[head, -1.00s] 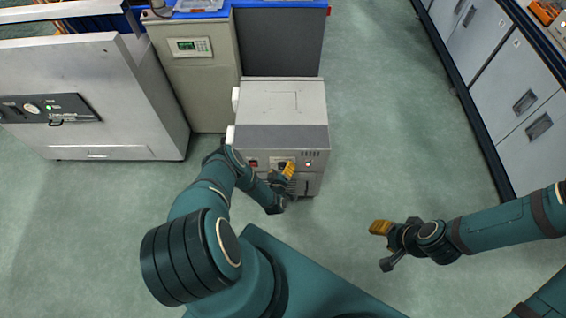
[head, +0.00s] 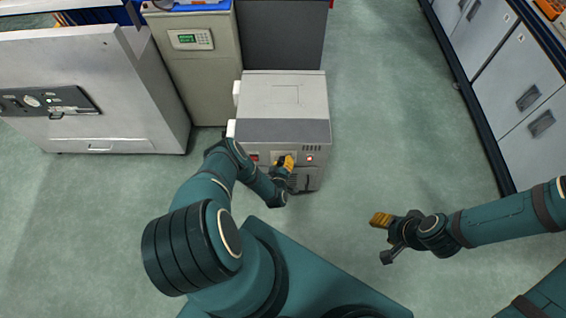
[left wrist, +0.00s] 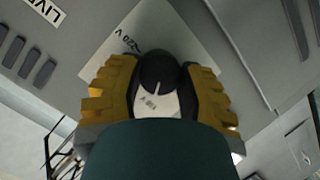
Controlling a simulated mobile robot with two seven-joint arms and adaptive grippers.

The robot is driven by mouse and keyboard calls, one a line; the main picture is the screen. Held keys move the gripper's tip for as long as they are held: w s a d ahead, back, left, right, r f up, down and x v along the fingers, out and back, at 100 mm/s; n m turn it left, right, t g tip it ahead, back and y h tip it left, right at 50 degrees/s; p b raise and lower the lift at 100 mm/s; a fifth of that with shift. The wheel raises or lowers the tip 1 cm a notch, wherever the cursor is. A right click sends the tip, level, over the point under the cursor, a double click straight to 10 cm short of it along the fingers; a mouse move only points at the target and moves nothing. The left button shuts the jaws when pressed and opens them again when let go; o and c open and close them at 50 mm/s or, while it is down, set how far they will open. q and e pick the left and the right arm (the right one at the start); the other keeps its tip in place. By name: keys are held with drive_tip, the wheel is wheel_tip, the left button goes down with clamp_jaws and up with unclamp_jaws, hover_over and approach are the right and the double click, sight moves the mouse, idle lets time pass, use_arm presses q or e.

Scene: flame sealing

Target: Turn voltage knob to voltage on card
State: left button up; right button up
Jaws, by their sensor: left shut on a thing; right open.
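The grey machine (head: 285,100) stands on the floor ahead of me, its front panel facing me. The black voltage knob (left wrist: 158,72) has a white pointer line and sits on a pale plate (left wrist: 128,38) marked "220 V" in the left wrist view. A second label on the plate is too small to read surely. My left gripper (head: 286,162) is at the panel, its yellow fingers closed on both sides of the knob; it also shows in the left wrist view (left wrist: 158,95). The card is not clearly seen. My right gripper (head: 380,222) is open and empty over the floor at right.
A red switch (head: 254,158) and a small lit lamp (head: 310,158) flank the knob on the panel. Drawers (head: 510,90) line the right. Floor between is clear.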

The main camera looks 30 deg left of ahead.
use_arm(q)
drive_tip(key=shift+w+r, duration=0.1)
drive_tip(key=shift+w, duration=0.05)
drive_tip(key=m+y, duration=0.1)
drive_tip(key=m, duration=0.1)
drive_tip(key=m+g+y, duration=0.1)
drive_tip(key=m, duration=0.1)
drive_tip(key=shift+w+d, duration=0.15)
drive_tip(key=m+g+y, duration=0.1)
drive_tip(key=m+y, duration=0.1)
drive_tip(key=m, duration=0.2)
idle(0.3)
drive_tip(key=shift+w, duration=0.1)
idle(0.5)
drive_tip(key=o, duration=1.2)
drive_tip(key=shift+d, duration=0.1)
drive_tip(key=shift+v, duration=3.8)
